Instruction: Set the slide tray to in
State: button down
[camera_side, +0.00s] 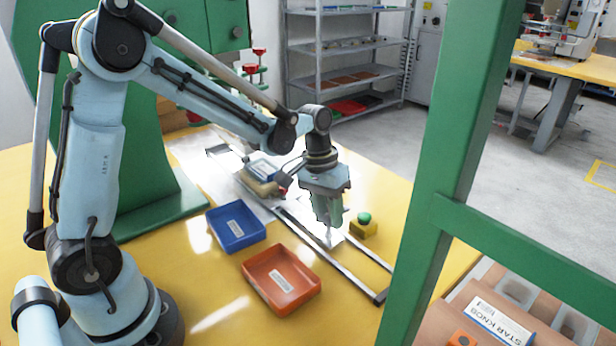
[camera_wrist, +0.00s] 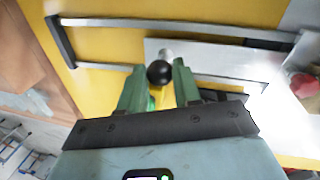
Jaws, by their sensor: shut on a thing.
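The slide tray is a flat metal plate (camera_wrist: 215,58) lying between two long rails (camera_wrist: 150,22) in the wrist view. A black ball knob (camera_wrist: 160,72) on a short light stem stands at the plate's edge. My gripper (camera_wrist: 158,86) has its green fingers on either side of this knob and is shut on it. In the side view my gripper (camera_side: 329,212) points down over the rails (camera_side: 310,237) and hides the knob. The rails run on past the gripper to a dark end bar (camera_side: 380,297), with bare rail between.
A blue bin (camera_side: 236,242) and an orange bin (camera_side: 282,300) stand left of the rails. A yellow box with a green button (camera_side: 364,217) stands right of the gripper. A green frame post (camera_side: 440,170) rises in the foreground. The yellow table is clear around the orange bin.

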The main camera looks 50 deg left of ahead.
send_over(290, 205)
jog(key=shift+w, duration=0.1)
dwell(0.3)
jog(key=c, duration=0.8)
grip_release()
jog(key=shift+r, duration=0.1)
notch_tip(290, 205, up, 12)
jog(key=a, duration=0.2)
jog(key=shift+s, duration=0.25)
jog(key=shift+a, duration=0.1)
